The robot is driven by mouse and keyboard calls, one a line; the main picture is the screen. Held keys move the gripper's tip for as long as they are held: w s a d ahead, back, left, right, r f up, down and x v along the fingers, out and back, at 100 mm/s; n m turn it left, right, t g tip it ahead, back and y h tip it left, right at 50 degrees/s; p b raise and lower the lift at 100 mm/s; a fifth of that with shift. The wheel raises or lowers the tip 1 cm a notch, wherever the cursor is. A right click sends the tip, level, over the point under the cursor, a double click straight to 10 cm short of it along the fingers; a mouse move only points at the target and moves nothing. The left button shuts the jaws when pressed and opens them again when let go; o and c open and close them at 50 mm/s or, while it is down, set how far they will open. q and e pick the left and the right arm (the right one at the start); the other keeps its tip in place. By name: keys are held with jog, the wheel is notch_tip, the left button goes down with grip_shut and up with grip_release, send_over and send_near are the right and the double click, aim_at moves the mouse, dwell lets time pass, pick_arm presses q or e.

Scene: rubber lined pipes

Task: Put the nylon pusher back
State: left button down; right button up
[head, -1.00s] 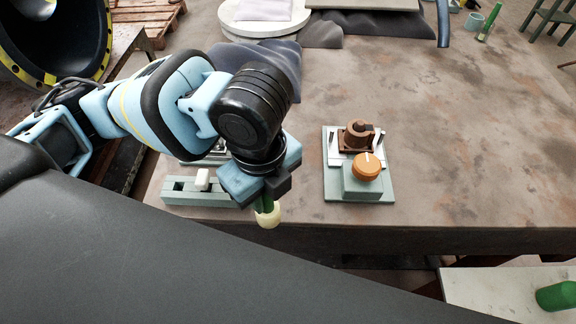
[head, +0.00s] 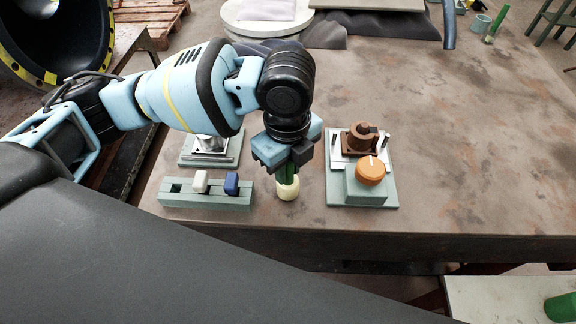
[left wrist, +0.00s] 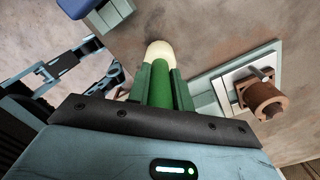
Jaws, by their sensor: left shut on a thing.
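My left gripper (head: 287,168) is shut on what looks like the nylon pusher (head: 288,190), a green handle with a rounded cream tip pointing down. In the left wrist view the pusher (left wrist: 160,82) stands out from between the fingers, cream end away from me. In the head view it is between the slotted rack and the knob fixture, near the table's front edge. My right gripper is out of view.
The fixture (head: 385,196) with an orange knob (head: 370,170) and a brown part (head: 360,138) stands to the right. A metal piece on a green base (head: 212,160) is behind the rack. The table (head: 470,140) is clear farther right. A green cylinder (head: 564,306) stands lower right.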

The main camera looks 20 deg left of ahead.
pick_arm(q)
jog(key=shift+f, duration=0.2)
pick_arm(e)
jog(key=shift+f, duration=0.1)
pick_arm(q)
jog(key=shift+f, duration=0.15)
jog(key=c, duration=1.3)
grip_release()
jog(key=shift+o, duration=0.2)
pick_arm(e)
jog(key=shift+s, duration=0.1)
pick_arm(q)
jog(key=shift+r, duration=0.25)
notch_tip(320, 180, up, 12)
jog(key=shift+f+p, duration=0.15)
jog(key=shift+p, duration=0.65)
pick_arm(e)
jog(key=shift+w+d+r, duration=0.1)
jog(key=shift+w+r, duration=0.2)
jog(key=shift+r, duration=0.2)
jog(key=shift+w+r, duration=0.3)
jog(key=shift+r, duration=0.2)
